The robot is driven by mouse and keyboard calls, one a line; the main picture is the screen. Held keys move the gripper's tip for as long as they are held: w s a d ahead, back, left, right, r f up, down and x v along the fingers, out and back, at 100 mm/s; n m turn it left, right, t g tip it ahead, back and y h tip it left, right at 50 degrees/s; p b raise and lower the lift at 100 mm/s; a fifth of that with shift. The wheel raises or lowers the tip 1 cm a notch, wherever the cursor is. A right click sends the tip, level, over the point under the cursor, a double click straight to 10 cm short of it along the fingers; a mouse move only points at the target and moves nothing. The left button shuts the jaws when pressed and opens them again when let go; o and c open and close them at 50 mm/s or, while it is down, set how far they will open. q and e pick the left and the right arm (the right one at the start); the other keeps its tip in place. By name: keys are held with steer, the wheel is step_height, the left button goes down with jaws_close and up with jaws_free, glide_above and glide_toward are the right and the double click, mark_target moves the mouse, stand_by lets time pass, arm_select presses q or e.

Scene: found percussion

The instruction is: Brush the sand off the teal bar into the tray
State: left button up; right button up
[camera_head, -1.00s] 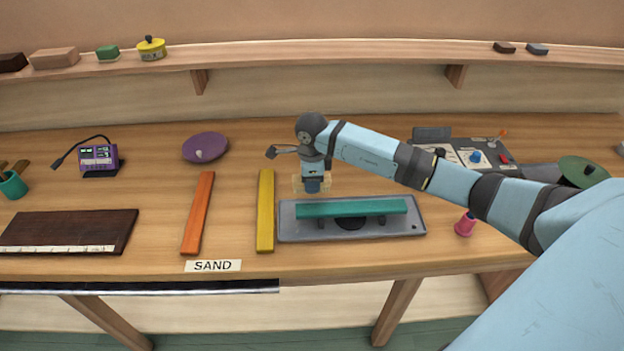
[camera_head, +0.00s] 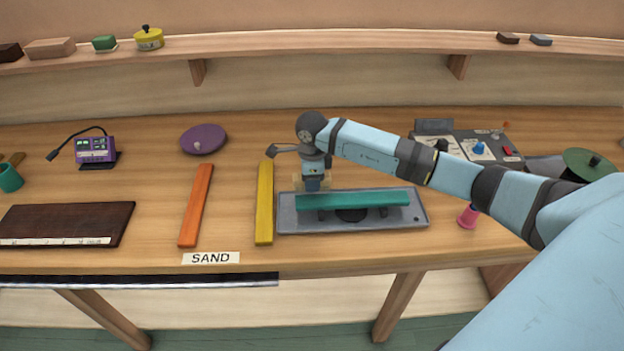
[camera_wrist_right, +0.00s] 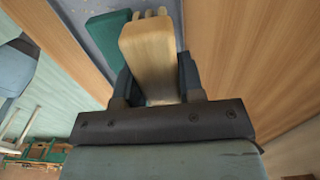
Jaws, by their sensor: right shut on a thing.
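The teal bar (camera_head: 375,201) lies lengthwise over the grey tray (camera_head: 292,226) on the bench. I cannot make out sand on the bar. My right gripper (camera_head: 313,185) points down at the bar's left end, by its back edge. It is shut on a pale wooden brush, partly hidden behind the fingers in the head view. In the right wrist view, the brush (camera_wrist_right: 148,48) sits between the two dark fingers, with pale bristle-like tips at its far end, beside the teal bar (camera_wrist_right: 107,42). I cannot tell whether it touches the bar. My left gripper is not in view.
A yellow bar (camera_head: 264,203) and an orange bar (camera_head: 195,206) lie left of the tray, with a SAND label (camera_head: 211,258) in front. A pink spool (camera_head: 468,217) stands to the right. A purple dish (camera_head: 203,139) lies at the back left.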

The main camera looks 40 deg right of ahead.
steer(key=shift+s+a, duration=0.1)
steer(key=shift+s, duration=0.05)
steer(key=shift+s+a+p, duration=0.45)
steer(key=shift+s+a, duration=0.15)
steer(key=shift+s, duration=0.35)
steer(key=shift+s+a+p, duration=0.25)
steer(key=shift+s+a, duration=0.3)
steer(key=shift+s, duration=0.35)
steer(key=shift+s+a+p, duration=0.2)
steer(key=shift+s+a, duration=0.3)
steer(key=shift+s, duration=0.35)
step_height(320, 180, up, 5)
steer(key=shift+p, duration=1.25)
